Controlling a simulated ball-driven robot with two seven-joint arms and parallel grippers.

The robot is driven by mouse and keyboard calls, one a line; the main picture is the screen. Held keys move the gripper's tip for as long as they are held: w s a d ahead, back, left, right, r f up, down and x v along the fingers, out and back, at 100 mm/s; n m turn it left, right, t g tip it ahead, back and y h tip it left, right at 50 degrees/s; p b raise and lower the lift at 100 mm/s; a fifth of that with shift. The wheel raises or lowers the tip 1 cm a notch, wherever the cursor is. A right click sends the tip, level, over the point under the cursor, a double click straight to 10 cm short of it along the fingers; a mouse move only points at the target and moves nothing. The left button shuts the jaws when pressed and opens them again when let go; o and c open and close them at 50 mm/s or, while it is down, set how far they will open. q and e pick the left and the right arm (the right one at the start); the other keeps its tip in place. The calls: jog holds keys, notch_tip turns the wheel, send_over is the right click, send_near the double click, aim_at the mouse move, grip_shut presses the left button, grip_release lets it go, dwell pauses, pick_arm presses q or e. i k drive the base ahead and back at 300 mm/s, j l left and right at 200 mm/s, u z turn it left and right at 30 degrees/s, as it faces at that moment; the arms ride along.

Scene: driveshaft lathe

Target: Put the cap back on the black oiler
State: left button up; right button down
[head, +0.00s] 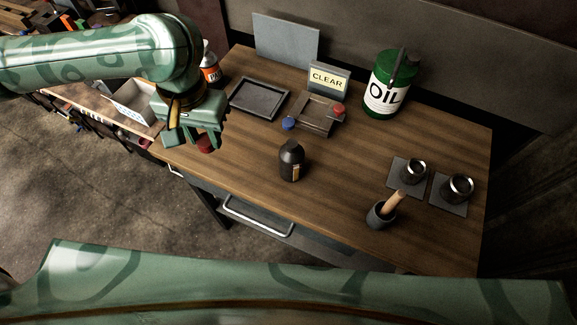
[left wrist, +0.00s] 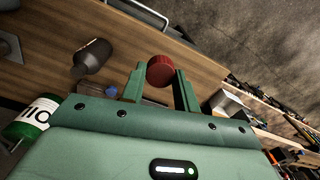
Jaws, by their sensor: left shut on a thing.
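The black oiler (head: 291,162) stands upright near the middle of the wooden table, with a light label on its side. It also shows in the left wrist view (left wrist: 93,57). My left gripper (head: 198,140) is above the table's left edge, left of the oiler and apart from it. It is shut on a dark red cap (left wrist: 160,71), held between the fingertips; the cap also shows below the fingers in the head view (head: 205,144). My right gripper is not in view.
A small tray (head: 314,118) behind the oiler has a blue cap (head: 289,124) and another red cap (head: 338,109) at it. A CLEAR sign (head: 327,79), an empty dark tray (head: 258,98) and a green OIL can (head: 389,86) stand behind. A brush cup (head: 381,215) stands front right.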

aim_at(291, 154)
jog(key=i+j, duration=0.1)
jog(key=j, duration=0.35)
jog(key=i+j, duration=0.1)
jog(key=j, duration=0.4)
jog(key=i+j, duration=0.1)
jog(key=j, duration=0.35)
jog(key=z, duration=1.25)
